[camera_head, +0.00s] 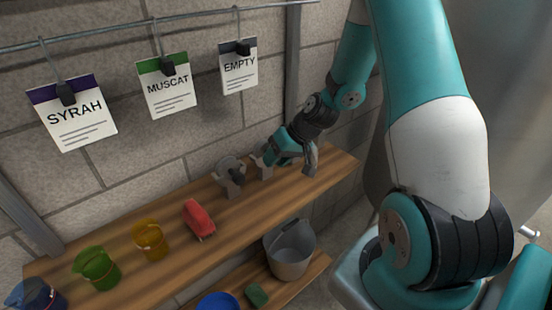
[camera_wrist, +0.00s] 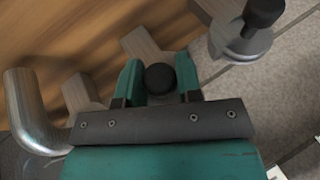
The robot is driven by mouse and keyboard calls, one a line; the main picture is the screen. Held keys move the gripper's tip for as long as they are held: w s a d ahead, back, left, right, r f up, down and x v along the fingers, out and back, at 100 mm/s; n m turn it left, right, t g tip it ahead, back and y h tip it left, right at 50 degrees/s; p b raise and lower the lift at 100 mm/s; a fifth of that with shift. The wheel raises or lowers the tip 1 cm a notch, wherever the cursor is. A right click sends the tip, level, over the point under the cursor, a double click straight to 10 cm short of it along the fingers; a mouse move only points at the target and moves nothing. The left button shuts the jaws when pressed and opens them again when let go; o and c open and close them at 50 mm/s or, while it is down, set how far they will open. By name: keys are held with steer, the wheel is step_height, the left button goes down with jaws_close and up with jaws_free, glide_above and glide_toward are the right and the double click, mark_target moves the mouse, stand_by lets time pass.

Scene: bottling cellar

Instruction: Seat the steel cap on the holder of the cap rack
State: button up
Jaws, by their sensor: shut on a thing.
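My gripper (camera_wrist: 160,82) is shut on a black knob (camera_wrist: 160,78), which shows between its two teal fingers. The knob looks like the grip of the steel cap; the body of that cap is hidden below the knob and fingers. A grey bracket (camera_wrist: 143,44), apparently part of the cap rack, extends from behind the knob; I cannot tell whether the cap touches it. In the head view my gripper (camera_head: 284,152) is at the right end of the shelf, beside the grey rack pieces (camera_head: 258,168). Another round steel piece with a black knob (camera_wrist: 240,42) stands at upper right in the wrist view.
A bent steel bar (camera_wrist: 28,105) stands close left of my gripper. A red object (camera_head: 198,218), a yellow container (camera_head: 150,241) and a green container (camera_head: 96,266) stand along the wooden shelf (camera_head: 262,212). A grey bucket (camera_head: 290,258) is below. Labels hang on the wall above.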

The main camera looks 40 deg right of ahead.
steer(key=o, duration=1.1)
steer(key=shift+c, duration=0.2)
steer(key=b+v, duration=0.2)
steer(key=v, duration=1.5)
steer(key=shift+r, duration=0.2)
steer(key=shift+s, duration=0.1)
steer(key=s+a+r+n+g, duration=0.1)
steer(key=a+n, duration=0.1)
steer(key=a, duration=0.7)
steer(key=s+a+r+n+g, duration=0.1)
steer(key=a+r+n+g, duration=0.1)
steer(key=a, duration=0.6)
steer(key=s+a+n+g, duration=0.1)
steer(key=s+a+n, duration=0.3)
steer(key=s+a, duration=0.8)
steer(key=shift+s+a+r+g+h, duration=0.25)
steer(key=shift+s+g+h, duration=0.15)
steer(key=shift+s, duration=0.3)
